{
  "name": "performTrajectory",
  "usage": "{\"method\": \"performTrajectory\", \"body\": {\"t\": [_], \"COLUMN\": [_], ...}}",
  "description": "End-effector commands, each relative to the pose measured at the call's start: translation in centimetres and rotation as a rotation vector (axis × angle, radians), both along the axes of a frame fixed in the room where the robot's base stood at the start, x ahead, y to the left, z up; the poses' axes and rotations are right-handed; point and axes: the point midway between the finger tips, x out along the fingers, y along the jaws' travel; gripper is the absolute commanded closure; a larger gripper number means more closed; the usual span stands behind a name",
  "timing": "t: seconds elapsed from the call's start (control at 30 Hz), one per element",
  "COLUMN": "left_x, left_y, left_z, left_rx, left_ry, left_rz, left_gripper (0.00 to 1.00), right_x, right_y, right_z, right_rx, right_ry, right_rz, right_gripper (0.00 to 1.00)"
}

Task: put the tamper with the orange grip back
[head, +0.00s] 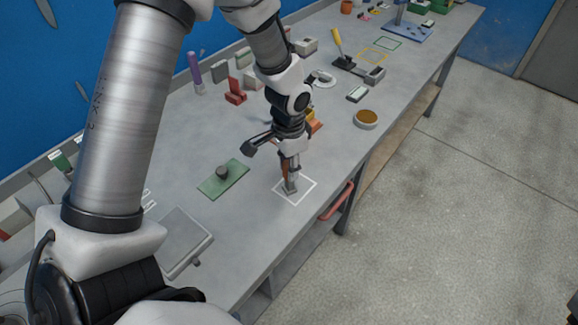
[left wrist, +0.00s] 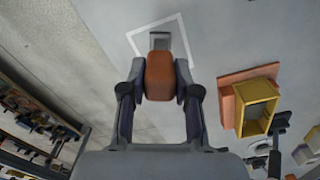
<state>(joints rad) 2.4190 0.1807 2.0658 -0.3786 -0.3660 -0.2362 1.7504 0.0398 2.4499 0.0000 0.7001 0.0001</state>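The tamper has an orange-brown grip (left wrist: 160,77) and a grey metal foot (head: 290,187). It stands about upright, its foot inside the white square outline (head: 307,197) near the table's front edge. My left gripper (head: 288,165) points down from above, with its fingers on both sides of the grip and touching it. In the left wrist view the grip sits between the two fingers, and the foot shows beyond it within the white outline (left wrist: 133,43). I cannot tell whether the foot rests fully on the table. My right gripper is not in view.
A green plate with a grey knob (head: 223,180) lies left of the outline, and a grey panel (head: 182,240) lies nearer. A yellow frame on an orange block (left wrist: 256,103) is close to the gripper. A round dish (head: 366,119) stands farther right. A red handle (head: 338,202) is at the table edge.

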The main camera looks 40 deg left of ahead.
Motion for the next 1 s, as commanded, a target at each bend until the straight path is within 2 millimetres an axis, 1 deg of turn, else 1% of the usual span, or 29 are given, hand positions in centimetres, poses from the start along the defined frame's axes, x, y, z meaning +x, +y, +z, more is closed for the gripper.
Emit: {"method": "performTrajectory", "body": {"t": [0.03,0.07,0.33,0.47,0.57,0.83,0.9,1.0], "left_x": [0.0,0.0,0.0,0.1,0.1,0.1,0.1,0.1], "left_y": [0.0,0.0,0.0,0.0,0.0,0.0,0.0,0.1], "left_z": [0.0,0.0,0.0,0.8,2.5,9.3,10.6,11.7], "left_rx": [0.000,0.000,0.000,0.000,0.000,0.001,0.001,0.001], "left_ry": [0.000,0.000,0.000,-0.001,-0.004,-0.006,-0.005,-0.002], "left_rz": [0.000,0.000,0.000,0.000,0.000,0.001,0.000,0.000], "left_gripper": [0.55,0.44,0.44,0.44,0.44,0.44,0.44,0.44], "right_x": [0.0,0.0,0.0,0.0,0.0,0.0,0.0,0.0], "right_y": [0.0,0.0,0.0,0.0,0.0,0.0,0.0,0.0], "right_z": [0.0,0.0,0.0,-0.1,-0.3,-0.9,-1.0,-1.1], "right_rx": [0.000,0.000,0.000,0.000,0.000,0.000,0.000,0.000], "right_ry": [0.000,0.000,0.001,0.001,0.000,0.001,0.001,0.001], "right_rz": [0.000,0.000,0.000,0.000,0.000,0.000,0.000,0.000], "right_gripper": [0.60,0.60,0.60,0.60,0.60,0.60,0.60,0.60]}}
